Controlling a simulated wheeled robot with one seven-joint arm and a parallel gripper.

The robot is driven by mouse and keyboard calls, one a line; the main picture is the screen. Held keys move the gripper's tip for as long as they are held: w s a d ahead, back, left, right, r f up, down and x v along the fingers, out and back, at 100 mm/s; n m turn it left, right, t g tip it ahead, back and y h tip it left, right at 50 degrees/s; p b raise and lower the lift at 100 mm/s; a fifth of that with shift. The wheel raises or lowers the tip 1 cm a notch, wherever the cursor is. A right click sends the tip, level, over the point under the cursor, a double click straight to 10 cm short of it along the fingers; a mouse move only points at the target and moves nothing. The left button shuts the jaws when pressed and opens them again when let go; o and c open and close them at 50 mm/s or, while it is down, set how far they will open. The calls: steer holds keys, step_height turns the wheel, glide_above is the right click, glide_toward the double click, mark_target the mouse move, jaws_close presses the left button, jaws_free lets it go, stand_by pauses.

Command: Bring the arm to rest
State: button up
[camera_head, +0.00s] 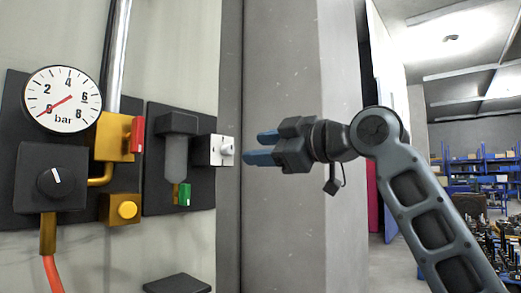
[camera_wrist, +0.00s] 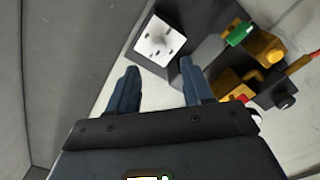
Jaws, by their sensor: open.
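My gripper (camera_head: 262,147) is in front of the grey pillar, just right of the wall panel, pointing left. In the wrist view its two blue fingers (camera_wrist: 157,92) stand apart with nothing between them. A white box with a pale knob (camera_head: 222,150) is on the panel side, left of the fingertips and apart from them in the picture. A white face with several dark spots (camera_wrist: 160,40) shows beyond the fingers in the wrist view. My arm stretches in from the lower right.
A pressure gauge (camera_head: 62,99), a black knob (camera_head: 56,183), brass fittings with a red lever (camera_head: 137,135) and a dark unit with a green part (camera_head: 184,194) are on the wall. The grey pillar (camera_head: 285,230) stands behind my gripper. Blue shelves (camera_head: 480,165) are far right.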

steer(key=shift+f, duration=0.1)
